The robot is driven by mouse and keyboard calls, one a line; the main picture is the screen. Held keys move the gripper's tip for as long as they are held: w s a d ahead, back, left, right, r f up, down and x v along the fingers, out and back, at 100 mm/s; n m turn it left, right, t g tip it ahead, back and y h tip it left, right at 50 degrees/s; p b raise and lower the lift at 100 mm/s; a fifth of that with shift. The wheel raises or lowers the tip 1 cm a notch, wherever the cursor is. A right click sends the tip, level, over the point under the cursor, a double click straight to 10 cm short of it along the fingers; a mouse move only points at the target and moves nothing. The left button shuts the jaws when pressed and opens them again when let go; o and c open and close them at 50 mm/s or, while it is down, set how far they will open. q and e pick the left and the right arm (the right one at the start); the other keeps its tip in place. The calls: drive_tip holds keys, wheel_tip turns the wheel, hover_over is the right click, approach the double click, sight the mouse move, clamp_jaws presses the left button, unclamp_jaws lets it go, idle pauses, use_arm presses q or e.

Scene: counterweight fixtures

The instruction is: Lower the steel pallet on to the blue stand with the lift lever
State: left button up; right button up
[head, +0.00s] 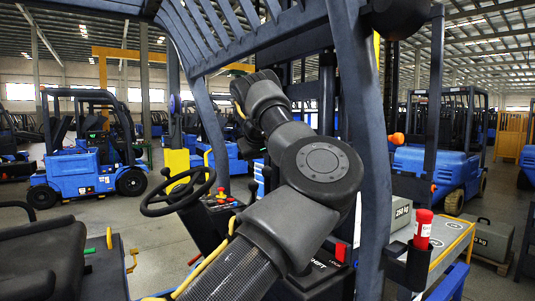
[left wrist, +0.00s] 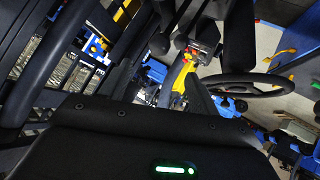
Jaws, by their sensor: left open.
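My left arm reaches up across the middle of the head view, and its gripper (head: 240,92) is at the far end, open, above and to the right of the steering wheel (head: 178,192). The fingertips are mostly hidden by the hand, and I see nothing held. A grey slab with round pale marks and a yellow edge (head: 458,240) is at the lower right, with blue framework (head: 448,284) below it. I cannot tell for sure which part is the steel pallet or the blue stand. The lift lever cannot be clearly picked out. My right gripper is out of view.
A control panel (head: 222,198) with coloured knobs stands beside the wheel. A dark cab post (head: 365,150) rises to the right of my arm. A red bottle (head: 423,228) sits in a holder. Grey 250 KG weights (head: 486,238) and blue forklifts (head: 84,150) stand around.

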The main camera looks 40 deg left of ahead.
sight(267, 169)
use_arm(q)
drive_tip(key=p+x, duration=0.2)
drive_tip(key=x, duration=0.6)
drive_tip(key=shift+w+f, duration=0.1)
drive_tip(key=shift+w, duration=0.15)
drive_tip(key=shift+w+a+f+p, duration=0.35)
drive_tip(key=shift+w+f, duration=0.05)
drive_tip(key=shift+w+a+f, duration=0.15)
drive_tip(key=shift+w+f, duration=0.1)
drive_tip(key=shift+c, duration=0.3)
drive_tip(key=c, duration=0.8)
